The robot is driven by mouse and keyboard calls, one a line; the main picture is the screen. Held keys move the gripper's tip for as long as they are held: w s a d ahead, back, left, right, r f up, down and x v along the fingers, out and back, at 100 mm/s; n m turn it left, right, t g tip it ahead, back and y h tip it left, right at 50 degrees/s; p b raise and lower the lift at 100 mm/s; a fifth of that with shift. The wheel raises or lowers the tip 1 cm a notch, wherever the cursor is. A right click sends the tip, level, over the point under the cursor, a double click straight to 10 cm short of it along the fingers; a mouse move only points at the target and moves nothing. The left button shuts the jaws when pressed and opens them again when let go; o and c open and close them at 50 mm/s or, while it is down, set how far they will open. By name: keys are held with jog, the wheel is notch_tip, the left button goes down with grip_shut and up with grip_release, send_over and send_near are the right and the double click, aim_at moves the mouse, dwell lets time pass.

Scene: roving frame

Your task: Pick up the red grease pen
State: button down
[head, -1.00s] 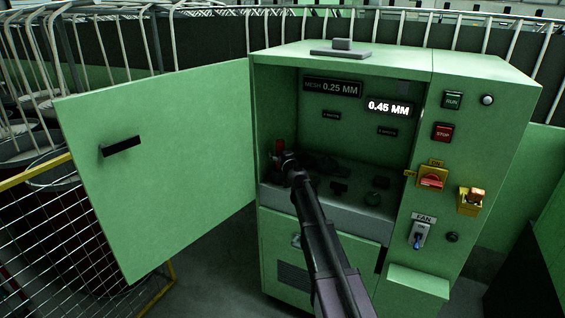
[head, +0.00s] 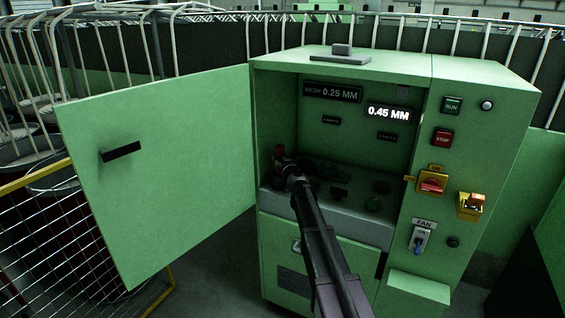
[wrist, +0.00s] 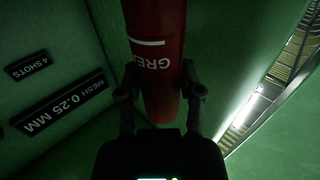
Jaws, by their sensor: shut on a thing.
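The red grease pen (wrist: 158,50) fills the upper middle of the wrist view, a red cylinder with a white line and lettering that begins "GREA". My gripper (wrist: 160,92) has a finger on each side of it and is shut on it. In the head view a small part of the red pen (head: 279,152) shows at the left inside of the open green cabinet. My gripper (head: 287,166) is beside it there, dark and hard to make out. The pen's lower part is hidden behind my gripper.
The cabinet door (head: 170,170) stands open to the left. Inside, a grey shelf (head: 330,215) carries several dark and green items. A plate reads "MESH 0.25 MM" (wrist: 58,103), and a lit display (head: 388,112) reads 0.45 MM. Switches, including a red-yellow one (head: 431,186), line the right panel.

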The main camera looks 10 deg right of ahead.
aim_at(282, 146)
jog(key=shift+r, duration=0.1)
notch_tip(282, 146, up, 10)
jog(key=p, duration=1)
dwell(0.5)
jog(key=shift+d, duration=0.1)
jog(key=shift+d, duration=0.2)
jog(key=s+d, duration=0.4)
jog(key=d, duration=0.7)
jog(key=shift+s+f, duration=0.15)
jog(key=shift+f, duration=0.15)
jog(key=shift+d+f+b, duration=0.1)
jog(key=shift+f+b, duration=0.05)
jog(key=shift+b, duration=0.25)
